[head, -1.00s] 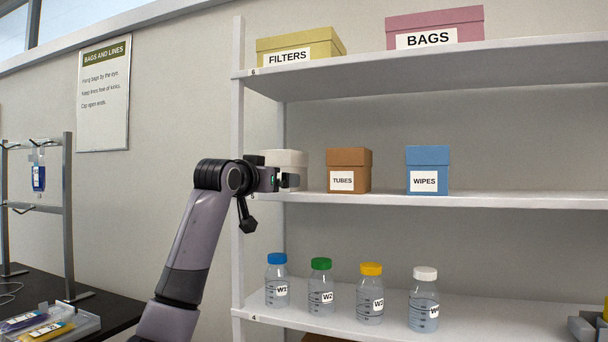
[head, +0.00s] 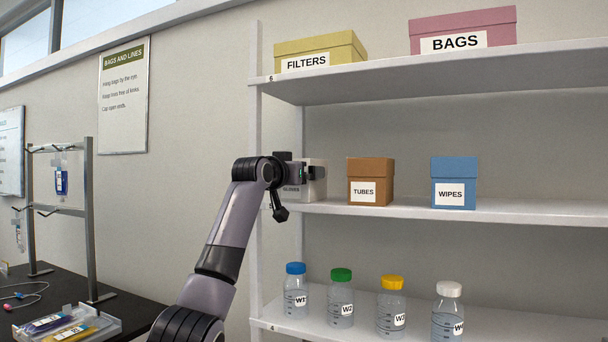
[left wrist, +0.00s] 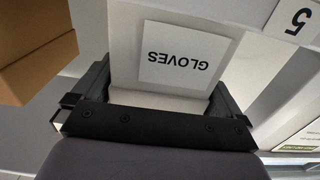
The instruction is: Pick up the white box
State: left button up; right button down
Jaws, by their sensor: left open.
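The white box (head: 318,172) stands at the left end of the middle shelf, partly hidden behind my left gripper (head: 302,176) in the head view. In the left wrist view the white box (left wrist: 175,28) fills the middle, with its GLOVES label upside down. My left gripper (left wrist: 158,92) is open, with one finger on each side of the box's label face. I cannot tell whether the fingers touch the box. My right gripper is not in view.
A brown TUBES box (head: 370,181) stands just right of the white box, then a blue WIPES box (head: 454,182). The shelf post (head: 256,150) is at the left. FILTERS (head: 321,50) and BAGS (head: 463,30) boxes sit above; several capped bottles (head: 340,298) stand below.

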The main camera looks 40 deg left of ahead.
pick_arm(q)
jog(key=shift+w+a, duration=0.1)
jog(key=shift+w, duration=0.25)
jog(key=c, duration=0.7)
jog(key=shift+c, duration=0.3)
jog(key=shift+r, duration=0.1)
jog(key=shift+r, duration=4.95)
